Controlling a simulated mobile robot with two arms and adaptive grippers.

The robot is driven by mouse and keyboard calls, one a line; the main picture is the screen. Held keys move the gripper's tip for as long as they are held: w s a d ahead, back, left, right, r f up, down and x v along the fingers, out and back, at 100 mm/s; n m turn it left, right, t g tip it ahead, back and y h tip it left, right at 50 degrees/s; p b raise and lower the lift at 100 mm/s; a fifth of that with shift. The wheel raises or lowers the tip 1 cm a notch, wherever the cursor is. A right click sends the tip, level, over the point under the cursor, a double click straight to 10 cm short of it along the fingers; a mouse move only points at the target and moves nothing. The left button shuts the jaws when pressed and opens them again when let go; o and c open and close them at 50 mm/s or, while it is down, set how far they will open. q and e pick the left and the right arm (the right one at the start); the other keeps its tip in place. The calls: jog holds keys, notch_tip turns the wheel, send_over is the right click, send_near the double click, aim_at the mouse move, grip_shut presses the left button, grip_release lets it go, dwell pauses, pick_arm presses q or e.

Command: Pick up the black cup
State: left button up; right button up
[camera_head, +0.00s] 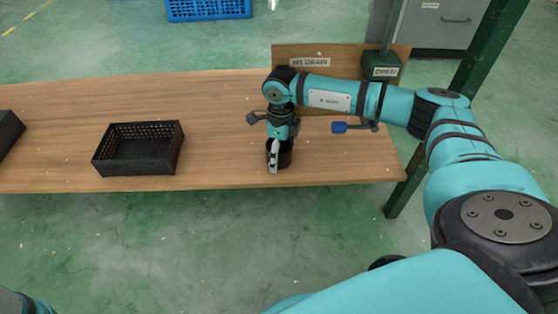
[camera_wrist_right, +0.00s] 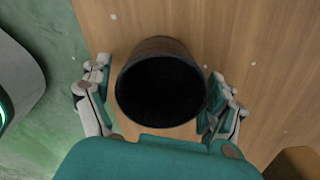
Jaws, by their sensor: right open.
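The black cup (camera_head: 286,157) stands upright near the front edge of the wooden table, partly hidden by my right gripper (camera_head: 274,158). In the right wrist view I look down into the dark mouth of the black cup (camera_wrist_right: 160,90). My right gripper is open and points down at the cup. Its two fingers lie on opposite sides of the cup, with a small gap visible at least on the left side. My left gripper is not in view.
A black perforated basket (camera_head: 138,168) sits on the table (camera_head: 215,110) to the left, with clear wood between it and the cup. Another dark container (camera_head: 8,130) is at the far left. A signed wooden board (camera_head: 300,55) and green box (camera_head: 383,66) stand behind.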

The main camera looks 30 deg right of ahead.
jog(key=shift+f, duration=0.1)
jog(key=c, duration=1.2)
jog(key=shift+r, duration=0.2)
